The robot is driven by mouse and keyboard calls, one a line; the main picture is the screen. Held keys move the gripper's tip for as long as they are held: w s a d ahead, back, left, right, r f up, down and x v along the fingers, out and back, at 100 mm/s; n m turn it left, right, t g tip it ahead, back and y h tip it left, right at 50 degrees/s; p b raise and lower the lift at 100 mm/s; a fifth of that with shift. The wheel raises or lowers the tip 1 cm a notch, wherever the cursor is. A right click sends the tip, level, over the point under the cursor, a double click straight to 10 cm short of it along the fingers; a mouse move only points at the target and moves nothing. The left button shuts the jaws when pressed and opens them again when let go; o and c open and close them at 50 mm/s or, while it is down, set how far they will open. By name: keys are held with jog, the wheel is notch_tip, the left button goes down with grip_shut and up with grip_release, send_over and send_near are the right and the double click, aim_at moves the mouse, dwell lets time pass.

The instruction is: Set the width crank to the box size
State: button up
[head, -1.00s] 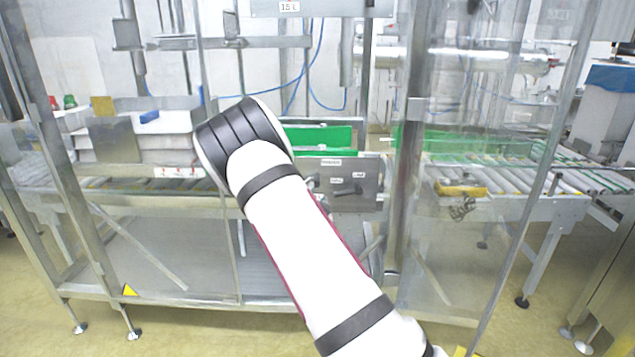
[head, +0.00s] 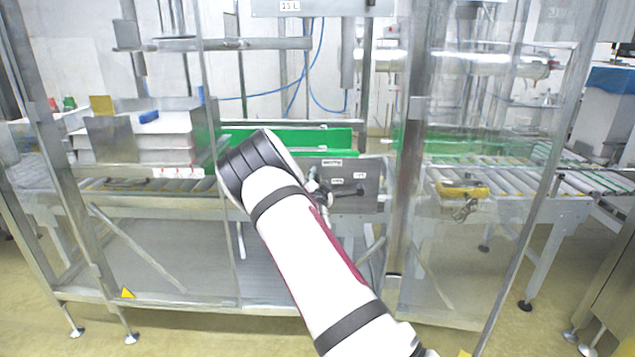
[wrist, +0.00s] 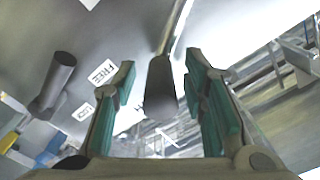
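The crank's dark cylindrical grip (wrist: 160,90) hangs on a bright metal arm in the wrist view. My gripper (wrist: 165,100) is open, with its teal pads on either side of the grip. Gaps show on both sides, and the right pad is the closer one. A second dark handle (wrist: 55,82) juts from the grey panel at the left, near a label reading FREE (wrist: 103,72). In the head view my gripper (head: 318,184) is small, at the left part of the grey panel (head: 372,172); my arm hides part of that area. The overhead sign (head: 289,6) appears to read 15 L.
Clear guard panels and metal posts (head: 405,150) frame the opening around my arm. A green guide (head: 325,138) lies behind the panel. White stacked boxes (head: 165,130) stand at the left. A roller conveyor with a yellow object (head: 462,189) is at the right.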

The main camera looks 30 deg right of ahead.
grip_shut()
jog(key=a+r+n+b, duration=0.1)
jog(key=n, duration=0.1)
jog(key=w+a+r+n+b, duration=0.1)
jog(key=shift+w+r+n, duration=0.15)
jog(key=shift+r+n, duration=0.05)
jog(key=shift+n, duration=0.2)
jog(key=shift+w+a+r+n+b, duration=0.45)
jog(key=shift+n+b, duration=0.2)
jog(key=shift+n, duration=0.25)
jog(key=a+n, duration=0.1)
jog(key=w+a+n+b, duration=0.1)
jog(key=n, duration=0.1)
jog(key=a+r+n+b, duration=0.1)
jog(key=shift+w+n, duration=0.3)
jog(key=shift+w, duration=0.05)
jog(key=shift+w+a+b, duration=0.3)
jog(key=shift+a+b, duration=0.05)
jog(key=shift+a, duration=0.05)
jog(key=shift+r, duration=0.1)
